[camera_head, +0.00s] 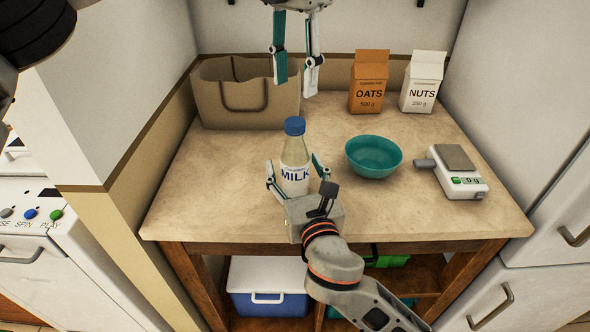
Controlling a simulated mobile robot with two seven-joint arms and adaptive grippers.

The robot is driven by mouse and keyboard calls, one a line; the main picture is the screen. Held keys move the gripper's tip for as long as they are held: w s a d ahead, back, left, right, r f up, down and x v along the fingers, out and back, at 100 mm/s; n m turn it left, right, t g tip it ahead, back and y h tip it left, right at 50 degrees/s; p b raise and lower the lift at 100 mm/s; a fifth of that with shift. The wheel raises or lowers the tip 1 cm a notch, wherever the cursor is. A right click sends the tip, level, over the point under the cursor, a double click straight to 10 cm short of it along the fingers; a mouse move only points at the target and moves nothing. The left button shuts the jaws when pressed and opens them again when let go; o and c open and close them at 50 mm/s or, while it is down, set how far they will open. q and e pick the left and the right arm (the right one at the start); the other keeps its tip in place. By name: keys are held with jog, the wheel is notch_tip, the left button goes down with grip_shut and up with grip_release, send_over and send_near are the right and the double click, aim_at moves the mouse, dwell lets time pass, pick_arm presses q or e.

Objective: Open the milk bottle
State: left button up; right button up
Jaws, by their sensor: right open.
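The milk bottle (294,160) stands upright on the table, a clear bottle with a white MILK label and a blue cap (295,126) on top. My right gripper (296,175) comes from the front, with its fingers apart on either side of the bottle's lower half. Whether a finger touches the bottle cannot be told. My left gripper (296,86) hangs above and behind the bottle, higher than the cap, pointing down. Its fingers are apart with nothing between them.
A beige bag (215,100) stands at the back left. A teal bowl (374,157) and a kitchen scale (463,187) are to the right. An OATS carton (368,82) and a NUTS carton (422,82) stand at the back. The tabletop's left front (205,205) is clear.

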aim_at(295, 121)
grip_shut()
pick_arm(q)
jog(key=m, duration=0.6)
jog(key=shift+m, duration=0.4)
jog(key=m, duration=1.5)
jog(key=shift+f+m, duration=0.4)
jog(key=shift+f, duration=3.65)
